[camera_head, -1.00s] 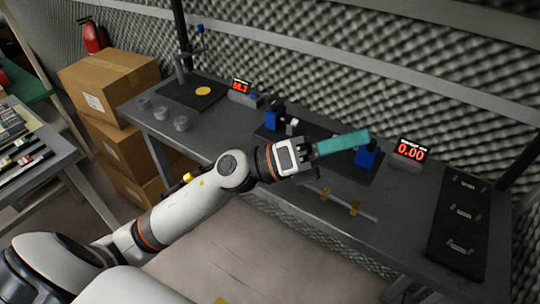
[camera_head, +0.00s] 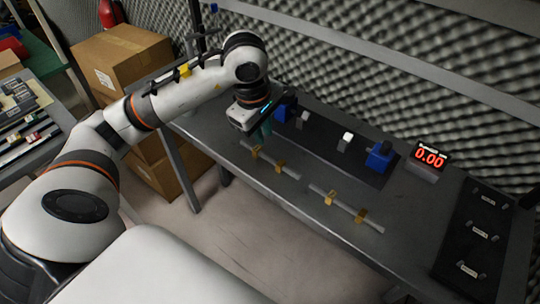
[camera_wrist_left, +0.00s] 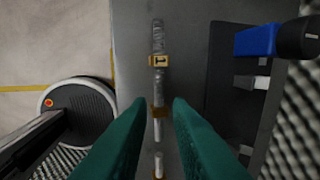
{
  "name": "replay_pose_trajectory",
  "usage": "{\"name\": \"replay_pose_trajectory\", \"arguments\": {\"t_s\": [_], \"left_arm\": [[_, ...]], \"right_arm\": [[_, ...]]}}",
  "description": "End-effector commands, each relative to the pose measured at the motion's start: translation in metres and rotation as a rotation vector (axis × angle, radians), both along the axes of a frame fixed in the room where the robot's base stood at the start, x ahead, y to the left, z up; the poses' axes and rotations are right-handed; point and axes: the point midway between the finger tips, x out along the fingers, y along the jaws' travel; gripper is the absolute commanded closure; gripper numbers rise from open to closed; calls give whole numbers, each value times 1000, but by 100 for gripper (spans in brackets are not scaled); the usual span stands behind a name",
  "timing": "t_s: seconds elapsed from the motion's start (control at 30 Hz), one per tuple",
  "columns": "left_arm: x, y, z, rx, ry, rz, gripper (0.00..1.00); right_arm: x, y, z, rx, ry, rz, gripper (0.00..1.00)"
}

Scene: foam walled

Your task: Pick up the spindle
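Two thin grey metal rods lie along the table's front part, each resting on a pair of gold supports. The task's spindle seems to be one of them; I cannot tell which. One rod (camera_head: 269,160) is nearer my left gripper and the other (camera_head: 346,207) is farther right. My left gripper (camera_head: 263,138) points down above the table, just behind the nearer rod in the head view. In the left wrist view its teal fingers (camera_wrist_left: 163,100) are apart and empty, with a rod (camera_wrist_left: 158,38) running along the gap between them. My right gripper is not in view.
A dark plate holds a blue block (camera_head: 380,157) and a second blue block (camera_head: 286,107). A red-digit display (camera_head: 429,158) stands behind, and a black mat (camera_head: 470,240) with small parts lies at right. Cardboard boxes (camera_head: 125,60) stand beyond the table's left end.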

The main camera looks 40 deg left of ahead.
Motion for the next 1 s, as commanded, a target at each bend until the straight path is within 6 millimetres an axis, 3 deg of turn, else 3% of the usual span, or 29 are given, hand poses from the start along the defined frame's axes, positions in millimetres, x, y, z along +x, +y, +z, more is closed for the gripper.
{"name": "replay_pose_trajectory", "arguments": {"t_s": [0.1, 0.37, 0.7, 1.0], "left_arm": [[3, -1, -21, -4, 5, 0, 82], [8, -3, -42, -5, 2, 0, 82], [14, -10, -86, -6, 3, -1, 82], [15, -10, -90, -5, -1, -1, 85]], "right_arm": [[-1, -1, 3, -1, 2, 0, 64], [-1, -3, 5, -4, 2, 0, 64], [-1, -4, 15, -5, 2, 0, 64], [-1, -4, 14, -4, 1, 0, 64]]}}
